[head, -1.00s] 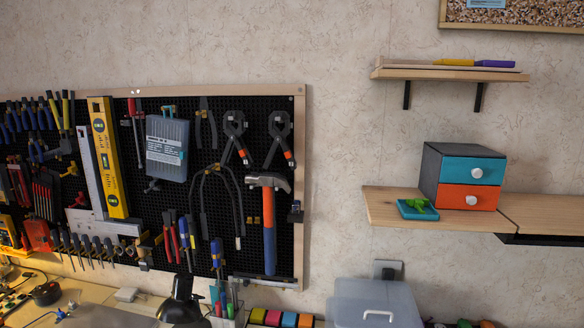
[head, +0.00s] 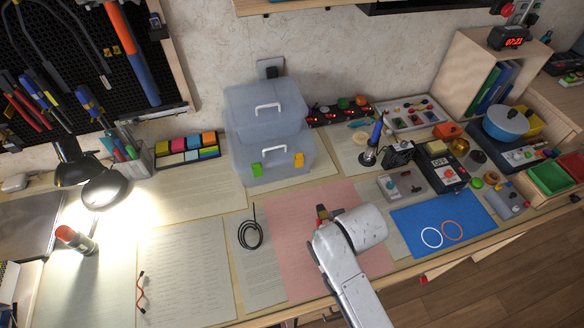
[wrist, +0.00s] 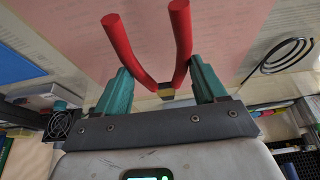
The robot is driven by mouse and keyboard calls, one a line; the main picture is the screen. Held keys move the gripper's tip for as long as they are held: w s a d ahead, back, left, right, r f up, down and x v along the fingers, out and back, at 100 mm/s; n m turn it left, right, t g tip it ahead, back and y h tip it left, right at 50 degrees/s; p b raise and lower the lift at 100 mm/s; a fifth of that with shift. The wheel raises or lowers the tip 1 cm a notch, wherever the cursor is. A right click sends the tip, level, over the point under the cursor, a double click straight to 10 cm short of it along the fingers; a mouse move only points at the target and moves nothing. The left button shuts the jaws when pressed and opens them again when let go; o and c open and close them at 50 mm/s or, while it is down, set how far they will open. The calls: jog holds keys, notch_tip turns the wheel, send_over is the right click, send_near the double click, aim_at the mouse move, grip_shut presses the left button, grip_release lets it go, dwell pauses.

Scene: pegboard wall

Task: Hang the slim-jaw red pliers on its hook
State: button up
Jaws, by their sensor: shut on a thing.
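The red pliers show in the wrist view as two red handles (wrist: 181,40) spread apart, with a small yellow and dark part (wrist: 166,93) between my gripper's green fingers (wrist: 160,82). My gripper is shut on the pliers. In the head view my gripper (head: 322,222) is over the pink sheet on the bench, with a small red and yellow bit of the pliers (head: 322,212) at its tip. The pliers' jaws are hidden. The pegboard (head: 100,22) is only partly in view at the top left; I cannot tell which hook belongs to the pliers.
A lit desk lamp (head: 100,188), a pen cup (head: 130,158) and stacked clear boxes (head: 268,118) stand between my gripper and the pegboard. A black cable coil (head: 250,234) lies left of the pink sheet (head: 290,268). A soldering iron stand (head: 368,155) and gadgets stand to the right.

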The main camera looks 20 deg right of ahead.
jog(key=s+r, duration=0.4)
jog(key=s, duration=0.3)
jog(key=s+r, duration=0.5)
jog(key=s, duration=0.3)
jog(key=w+f, duration=0.3)
jog(key=w, duration=0.1)
jog(key=w+f, duration=0.3)
jog(key=w, duration=0.2)
jog(key=w+f, duration=0.3)
jog(key=w, duration=0.1)
jog(key=shift+w+a+f, duration=0.1)
jog(key=shift+w+f, duration=0.15)
jog(key=shift+w, duration=0.05)
jog(key=shift+w+f+p, duration=0.2)
jog(key=shift+f+p, duration=0.3)
jog(key=shift+f, duration=1.25)
jog(key=shift+f, duration=0.1)
jog(key=o, duration=1.3)
